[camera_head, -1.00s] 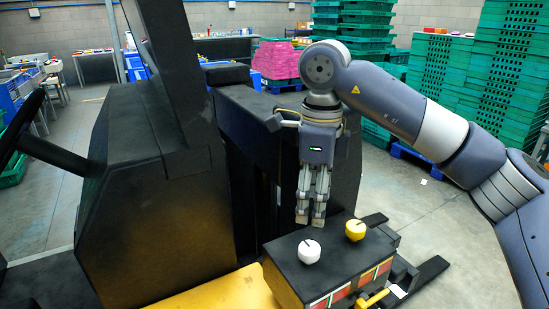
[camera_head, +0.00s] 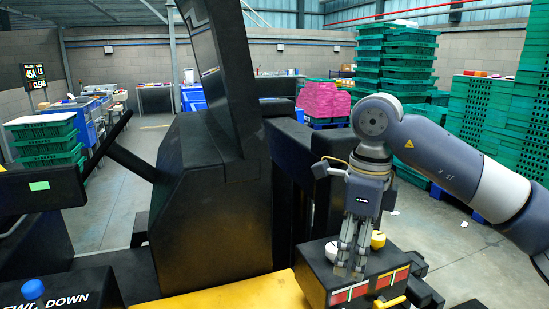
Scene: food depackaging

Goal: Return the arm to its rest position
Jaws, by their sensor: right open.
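My right arm comes in from the right, bent at its elbow, with the forearm hanging down. My right gripper (camera_head: 349,272) points downward, its fingers slightly apart with nothing visible between them. In the picture its fingertips overlap the black control box, between and in front of a white knob (camera_head: 331,251) and a yellow knob (camera_head: 378,240). I cannot tell whether the fingertips touch the box. My left gripper is not in view.
The black control box (camera_head: 316,274) has red panels and a yellow handle (camera_head: 389,303). A large black vehicle body (camera_head: 205,215) stands left of my arm. Green crate stacks (camera_head: 396,55) and pink crates (camera_head: 322,101) stand behind. Open floor (camera_head: 440,240) shows at right.

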